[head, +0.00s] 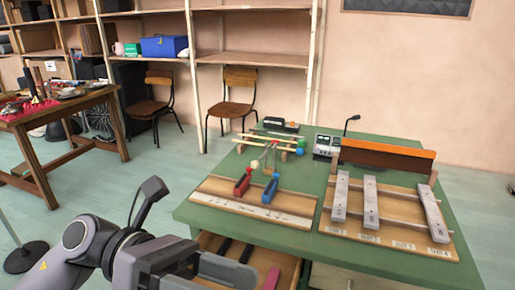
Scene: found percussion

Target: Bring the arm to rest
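My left arm comes in from the lower left, and its gripper (228,268) is at the bottom of the head view, in front of the green table (300,238). It overlaps the view of an open drawer (283,262) under the table's near edge. The fingers are seen edge-on and partly cut off, so I cannot tell whether they are open or hold anything. My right gripper is not in view.
On the table are a wooden board with red (242,183) and blue (271,188) holders, mallets (270,140), and metal bars (371,203) on a wooden frame. A side table (45,112), two chairs (232,95) and shelves stand behind. Floor (150,170) between the tables is mostly clear.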

